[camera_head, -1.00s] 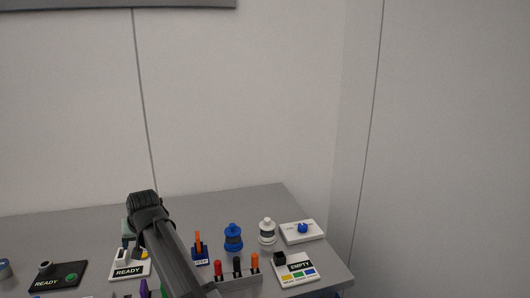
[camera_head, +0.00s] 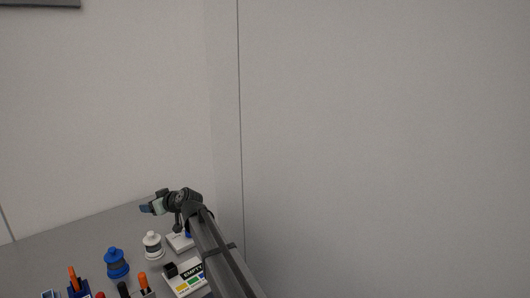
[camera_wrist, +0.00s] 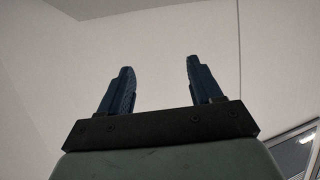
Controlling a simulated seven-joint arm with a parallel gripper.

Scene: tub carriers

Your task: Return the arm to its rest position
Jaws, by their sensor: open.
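My gripper (camera_head: 146,209) is at the end of my raised arm, above the back right part of the grey table in the head view. In the wrist view my gripper (camera_wrist: 158,85) has its two blue fingers apart with nothing between them.
The grey table (camera_head: 42,250) holds a blue bottle (camera_head: 116,264), a white bottle (camera_head: 153,246), a white board marked EMPTY (camera_head: 184,284) and orange-topped items at its front. My arm partly hides a white block (camera_head: 178,243) with a blue knob. Walls stand behind and to the right.

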